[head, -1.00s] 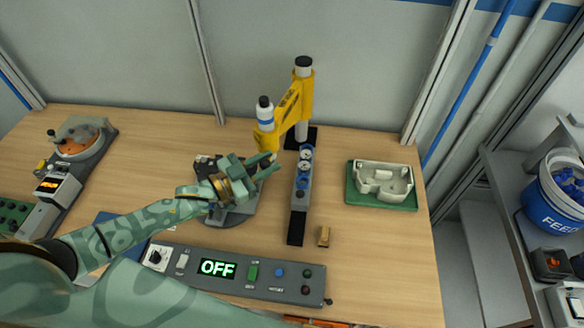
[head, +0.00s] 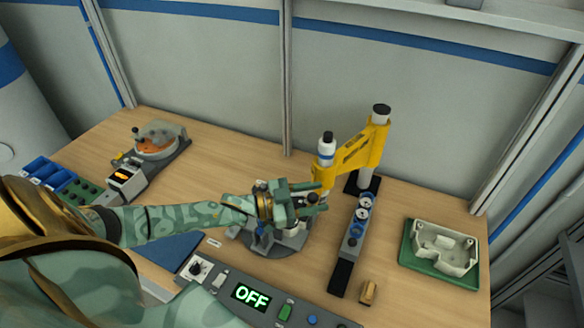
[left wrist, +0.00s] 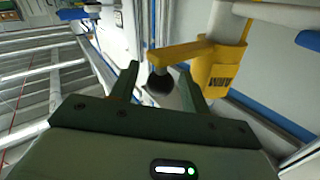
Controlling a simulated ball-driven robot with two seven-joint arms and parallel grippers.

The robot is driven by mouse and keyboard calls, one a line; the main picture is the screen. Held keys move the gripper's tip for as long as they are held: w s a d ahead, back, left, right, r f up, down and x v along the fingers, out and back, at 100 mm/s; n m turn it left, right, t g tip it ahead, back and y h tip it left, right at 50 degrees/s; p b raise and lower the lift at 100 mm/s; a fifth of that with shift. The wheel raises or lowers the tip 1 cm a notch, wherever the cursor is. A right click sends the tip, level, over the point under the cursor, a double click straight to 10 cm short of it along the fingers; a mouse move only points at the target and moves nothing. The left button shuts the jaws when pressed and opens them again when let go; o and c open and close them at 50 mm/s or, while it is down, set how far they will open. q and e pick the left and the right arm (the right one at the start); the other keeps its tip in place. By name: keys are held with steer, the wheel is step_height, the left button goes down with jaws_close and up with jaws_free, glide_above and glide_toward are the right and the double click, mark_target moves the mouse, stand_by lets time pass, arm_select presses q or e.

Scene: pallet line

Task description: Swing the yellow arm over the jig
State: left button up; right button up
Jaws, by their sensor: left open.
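The yellow arm (head: 358,152) reaches left and toward me from a black-capped post (head: 381,112). My left gripper (head: 318,198) is open by the lower part of the free end. In the left wrist view the yellow arm (left wrist: 182,52) crosses beyond the fingers, and a dark round knob (left wrist: 158,84) shows between the open fingertips (left wrist: 160,82). Contact cannot be told. My right gripper is not visible.
A grey strip with round dials (head: 356,232) lies right of the jig. A green tray with a pale casting (head: 408,262) sits farther right. A control panel reading OFF (head: 222,308) lies in front. A small brown block (head: 368,292) stands near the strip.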

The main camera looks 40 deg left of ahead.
arm_select(q)
steer(key=b+v, duration=0.1)
steer(key=v, duration=1.5)
steer(key=shift+a, duration=0.2)
steer(key=shift+s, duration=0.1)
